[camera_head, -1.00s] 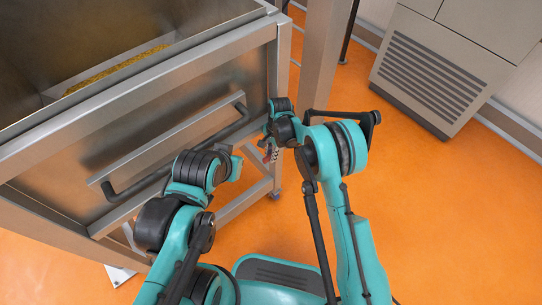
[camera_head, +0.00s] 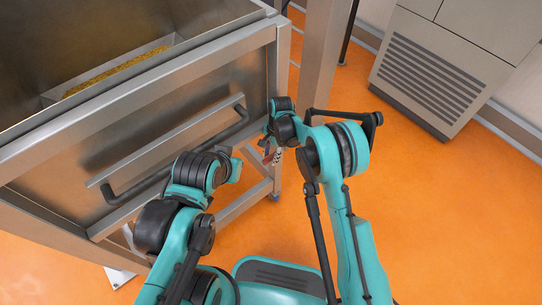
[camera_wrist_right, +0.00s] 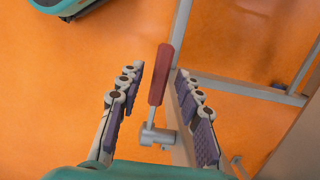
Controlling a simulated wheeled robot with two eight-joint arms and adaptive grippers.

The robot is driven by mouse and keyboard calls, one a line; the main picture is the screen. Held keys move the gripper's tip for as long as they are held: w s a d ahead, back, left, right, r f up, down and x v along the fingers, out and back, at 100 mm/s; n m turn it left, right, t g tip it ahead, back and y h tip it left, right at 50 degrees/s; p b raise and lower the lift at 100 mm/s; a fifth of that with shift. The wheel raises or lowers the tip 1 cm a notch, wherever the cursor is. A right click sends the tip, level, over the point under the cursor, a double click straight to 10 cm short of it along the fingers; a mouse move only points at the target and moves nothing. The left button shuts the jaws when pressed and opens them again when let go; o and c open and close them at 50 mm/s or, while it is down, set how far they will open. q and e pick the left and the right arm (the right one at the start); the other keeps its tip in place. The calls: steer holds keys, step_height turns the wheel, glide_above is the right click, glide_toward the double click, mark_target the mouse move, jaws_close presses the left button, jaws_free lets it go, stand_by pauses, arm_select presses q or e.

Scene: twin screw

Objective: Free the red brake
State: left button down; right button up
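The red brake is a lever with a red handle (camera_wrist_right: 160,75) on a grey metal pivot (camera_wrist_right: 157,135) by the cart frame. In the right wrist view the handle stands between the spread fingers of my right gripper (camera_wrist_right: 158,82), with gaps visible on both sides. In the head view my right gripper (camera_head: 269,148) is small and partly hidden by its wrist, at the cart's right corner. A bit of red shows there. My left gripper (camera_head: 234,171) is mostly hidden behind its wrist, in front of the cart's lower side; its fingers cannot be made out.
The steel cart (camera_head: 60,157) with a long dark push bar (camera_head: 180,165) fills the left. A trough of yellow grains (camera_head: 115,70) lies inside it. A steel post (camera_head: 322,55) stands behind my right arm. A vented cabinet (camera_head: 425,75) is at back right. Orange floor is clear at right.

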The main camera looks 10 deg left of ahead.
mark_target(271, 156)
step_height(271, 156, up, 9)
steer(key=shift+r, duration=0.2)
stand_by(0.6)
steer(key=s+d+r+n+t, duration=0.2)
steer(key=s+d+r, duration=0.1)
steer(key=d+r, duration=0.6)
steer(key=s+d+r+n+t, duration=0.1)
steer(key=s+d+r+t, duration=0.15)
steer(key=d+r, duration=0.6)
steer(key=s+d+n+t+h, duration=0.1)
steer(key=s+d+n+t, duration=0.3)
steer(key=s+d, duration=0.9)
steer(key=s, duration=0.3)
steer(key=shift+d+r+n, duration=0.3)
steer(key=shift+r, duration=0.05)
steer(key=shift+s, duration=0.1)
